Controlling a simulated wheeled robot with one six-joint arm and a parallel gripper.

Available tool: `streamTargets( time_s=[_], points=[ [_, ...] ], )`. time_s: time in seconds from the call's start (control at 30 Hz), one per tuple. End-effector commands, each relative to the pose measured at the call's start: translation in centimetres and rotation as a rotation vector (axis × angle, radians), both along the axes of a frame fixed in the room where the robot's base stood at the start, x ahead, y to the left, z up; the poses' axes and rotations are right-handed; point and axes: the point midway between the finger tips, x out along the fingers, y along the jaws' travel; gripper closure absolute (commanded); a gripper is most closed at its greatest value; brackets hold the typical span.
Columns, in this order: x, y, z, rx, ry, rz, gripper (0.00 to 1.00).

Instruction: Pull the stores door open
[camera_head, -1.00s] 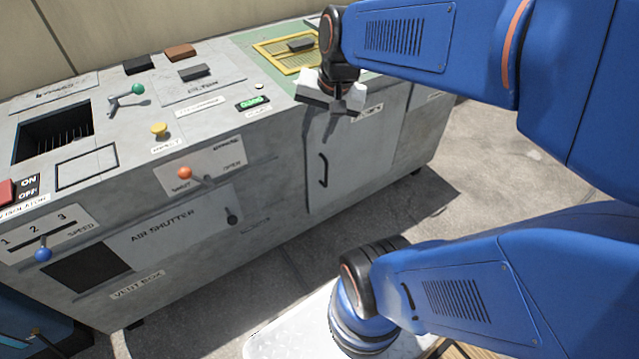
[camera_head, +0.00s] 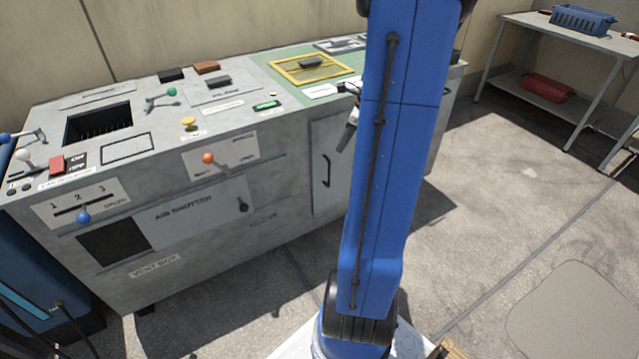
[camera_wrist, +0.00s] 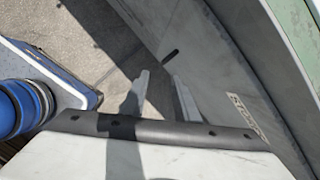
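The stores door (camera_head: 325,140) is a grey panel in the cabinet front, apparently closed, with a dark vertical bar handle (camera_head: 326,170). My arm covers its right part in the head view. In the wrist view the door (camera_wrist: 205,65) shows with its dark handle (camera_wrist: 170,54) and a label (camera_wrist: 243,107). My gripper (camera_wrist: 160,82) is open and empty, its two pale fingers apart. The handle lies beyond the fingertips, not between them. In the head view only a sliver of my gripper (camera_head: 348,132) shows beside my arm, in front of the door's upper part.
The cabinet top (camera_head: 228,117) carries switches, knobs and small blocks. The air shutter panel (camera_head: 190,212) is left of the door. A metal shelf table (camera_head: 560,35) with a blue crate (camera_head: 583,19) and a red box (camera_head: 547,87) stands back right. The concrete floor (camera_head: 480,190) between is clear.

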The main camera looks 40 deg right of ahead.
Motion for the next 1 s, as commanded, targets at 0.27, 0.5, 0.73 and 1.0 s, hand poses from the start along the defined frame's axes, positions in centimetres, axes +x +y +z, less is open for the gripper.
streamTargets(
  time_s=[0.27,0.5,0.73,1.0],
  points=[
    [-0.7,-3.1,-1.9,0.059,0.009,-0.152,0.72],
    [0.3,-2.6,-4.5,0.06,0.011,-0.149,0.72],
    [1.8,-2.0,-8.3,0.061,0.012,-0.149,0.72],
    [3.4,-1.3,-12.6,0.059,0.012,-0.147,0.72]
  ],
)
